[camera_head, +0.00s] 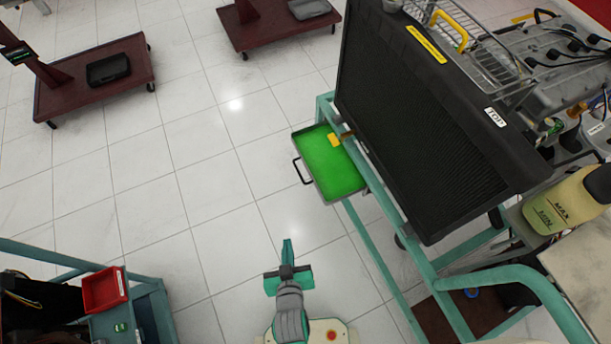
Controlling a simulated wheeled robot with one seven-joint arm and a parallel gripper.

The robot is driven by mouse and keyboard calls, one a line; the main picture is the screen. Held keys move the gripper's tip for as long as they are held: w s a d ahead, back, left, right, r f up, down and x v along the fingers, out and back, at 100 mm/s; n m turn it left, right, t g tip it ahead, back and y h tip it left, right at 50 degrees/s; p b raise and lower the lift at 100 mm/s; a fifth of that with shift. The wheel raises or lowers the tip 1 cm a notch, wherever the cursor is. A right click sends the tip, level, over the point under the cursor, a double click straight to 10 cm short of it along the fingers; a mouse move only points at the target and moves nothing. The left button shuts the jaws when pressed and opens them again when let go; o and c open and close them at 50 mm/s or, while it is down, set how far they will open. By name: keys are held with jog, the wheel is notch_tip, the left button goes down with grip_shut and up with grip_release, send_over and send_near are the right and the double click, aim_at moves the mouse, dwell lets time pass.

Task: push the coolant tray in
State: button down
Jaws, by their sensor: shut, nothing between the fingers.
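The coolant tray (312,143) is a shallow grey metal tray with bright green inside and a yellow label. It sticks out to the left from the teal frame (374,243), below the black radiator (420,125). Its black handle (299,171) is on its left side. My gripper (287,250) is at the lower middle of the view, over the floor. It is below and a little left of the tray in the picture, apart from it. It is shut and empty. The tray's right end is hidden behind the frame and radiator.
A second teal stand with a red bin (104,290) is at the lower left. Dark red wheeled bases (136,67) stand at the upper left and top. A yellowish coolant bottle (562,205) is at the right. Tiled floor left of the tray is clear.

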jog(key=w+f+n+g+h, duration=0.15)
jog(key=w+f, duration=0.45)
jog(key=w, duration=0.6)
jog(key=g+h, duration=0.3)
jog(key=g, duration=0.1)
send_over(309, 174)
jog(key=s+a, duration=0.2)
jog(key=s, duration=0.1)
jog(key=shift+m+t+y, duration=0.25)
jog(key=shift+s+d+f, duration=0.1)
jog(key=shift+f, duration=1.5)
jog(key=shift+s+d+f, duration=0.1)
jog(key=shift+f, duration=1.5)
jog(key=shift+w+a, duration=0.1)
